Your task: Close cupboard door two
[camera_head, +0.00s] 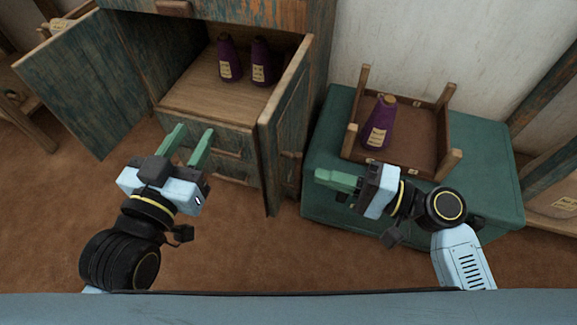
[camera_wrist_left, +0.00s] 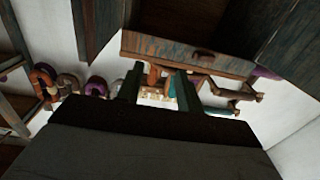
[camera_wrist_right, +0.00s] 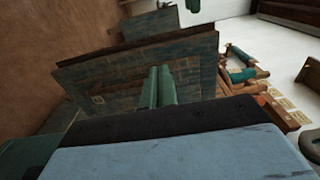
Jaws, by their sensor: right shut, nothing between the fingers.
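The cupboard stands open, with both worn blue-green wooden doors swung out. The left door (camera_head: 85,80) stands wide out to the left. The right door (camera_head: 286,130) juts out toward me, seen nearly edge-on. I cannot tell which is door two. My left gripper (camera_head: 190,133) is open and empty in front of the cupboard's drawers, between the doors. My right gripper (camera_head: 320,176) is shut and empty, just right of the right door, its fingers pointing at it. In the right wrist view its fingers (camera_wrist_right: 159,80) are together before a weathered blue-green panel (camera_wrist_right: 125,80); contact is unclear.
Two purple bottles (camera_head: 229,58) stand on the cupboard shelf (camera_head: 205,95). A green chest (camera_head: 325,130) to the right bears a wooden tray-like frame (camera_head: 410,160) with a purple bottle (camera_head: 380,122) inside. Bare brown floor (camera_head: 45,210) lies at the left.

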